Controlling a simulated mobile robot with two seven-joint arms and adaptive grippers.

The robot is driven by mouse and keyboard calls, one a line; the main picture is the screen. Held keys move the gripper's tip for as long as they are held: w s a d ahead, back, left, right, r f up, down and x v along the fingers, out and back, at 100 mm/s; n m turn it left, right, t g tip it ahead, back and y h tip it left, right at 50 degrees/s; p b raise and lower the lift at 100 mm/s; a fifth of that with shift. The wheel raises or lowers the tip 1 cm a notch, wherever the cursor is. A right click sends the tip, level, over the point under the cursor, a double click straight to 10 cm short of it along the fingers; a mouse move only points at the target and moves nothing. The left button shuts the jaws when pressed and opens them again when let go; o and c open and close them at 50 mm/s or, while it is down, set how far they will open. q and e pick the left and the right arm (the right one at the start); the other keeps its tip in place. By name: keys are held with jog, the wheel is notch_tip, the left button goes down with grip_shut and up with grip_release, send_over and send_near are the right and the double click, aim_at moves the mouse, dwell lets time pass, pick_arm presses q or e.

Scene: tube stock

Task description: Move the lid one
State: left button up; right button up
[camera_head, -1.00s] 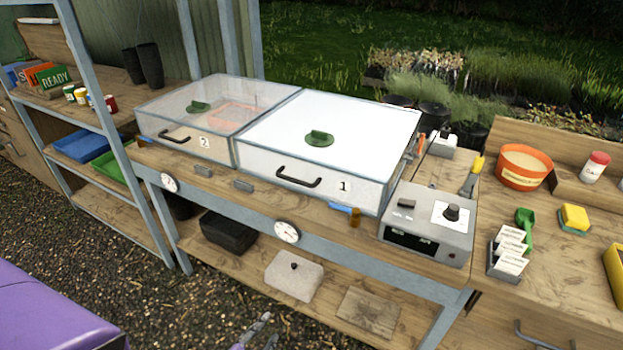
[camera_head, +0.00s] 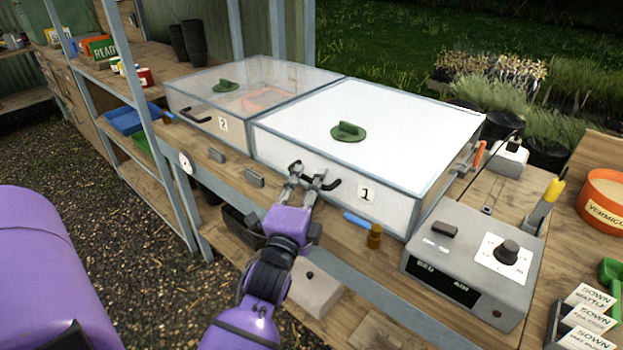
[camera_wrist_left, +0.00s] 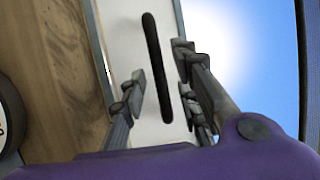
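Lid one (camera_head: 418,111) is a clear-sided cover with a white top, a green round vent (camera_head: 348,131) and a label "1". It sits closed on the bench at the centre. Its black front handle (camera_wrist_left: 153,50) runs between my left gripper's fingers in the left wrist view. My left gripper (camera_head: 307,176) is at the front of lid one. It is open, with its fingers apart on either side of the handle and gaps visible in the left wrist view. In the head view the fingers partly cover the handle. My right gripper is not in view.
A second clear lid (camera_head: 245,77), labelled "2", stands directly left of lid one. A grey control box (camera_head: 470,262) stands close on the right. A blue-grey post (camera_head: 150,110) rises at the left.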

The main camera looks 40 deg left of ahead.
pick_arm(q)
jog(key=shift+w+a+r, duration=0.1)
jog(key=shift+w+a, duration=0.15)
jog(key=shift+w, duration=0.35)
grip_shut()
